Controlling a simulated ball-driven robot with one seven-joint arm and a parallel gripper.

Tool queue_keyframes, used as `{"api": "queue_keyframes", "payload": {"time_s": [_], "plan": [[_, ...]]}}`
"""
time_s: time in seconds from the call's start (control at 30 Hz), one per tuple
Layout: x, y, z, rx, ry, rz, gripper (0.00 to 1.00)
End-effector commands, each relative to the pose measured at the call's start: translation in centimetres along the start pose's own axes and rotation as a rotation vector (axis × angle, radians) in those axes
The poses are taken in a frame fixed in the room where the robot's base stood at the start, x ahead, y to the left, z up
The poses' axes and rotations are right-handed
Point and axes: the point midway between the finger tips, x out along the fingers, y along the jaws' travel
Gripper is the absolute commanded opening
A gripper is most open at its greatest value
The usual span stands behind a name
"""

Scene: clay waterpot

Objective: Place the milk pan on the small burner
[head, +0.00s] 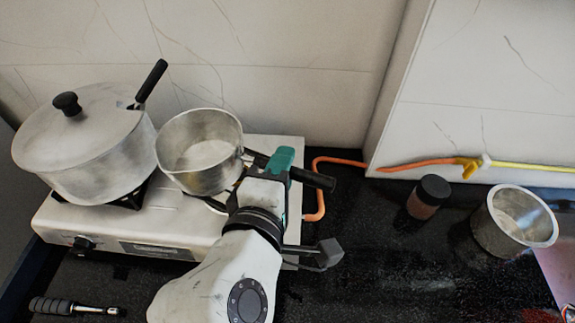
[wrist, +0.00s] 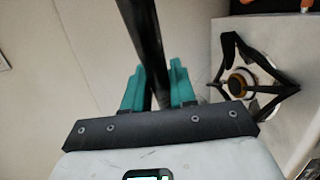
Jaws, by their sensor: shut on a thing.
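The milk pan (head: 198,150) is a small empty metal pan with a black handle (head: 318,180). In the head view it is over the right side of the white stove (head: 120,228), beside the large pot. My gripper (head: 284,163) is shut on the pan's handle, to the right of the pan body. In the wrist view the black handle (wrist: 146,50) runs between the teal fingers (wrist: 158,88). A burner (wrist: 240,84) with a black pan support shows at the right of the wrist view. In the head view the pan hides most of the right burner; I cannot tell whether the pan touches it.
A large lidded pot (head: 85,145) with a ladle-like black handle (head: 150,82) stands on the left burner. A dark-lidded jar (head: 428,198) and a metal container (head: 513,220) stand on the black counter at right. An orange hose (head: 340,161) runs behind. A screwdriver-like tool (head: 75,307) lies at front left.

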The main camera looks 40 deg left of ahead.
Motion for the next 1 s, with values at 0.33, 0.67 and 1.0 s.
{"api": "queue_keyframes", "payload": {"time_s": [0.33, 0.67, 1.0], "plan": [[7.0, -3.3, -0.1, -0.002, 0.0, 0.001, 0.0], [9.7, -5.4, 0.1, 0.002, 0.001, 0.002, 0.0], [10.3, -8.4, -0.3, 0.001, 0.003, 0.003, 0.0]]}}
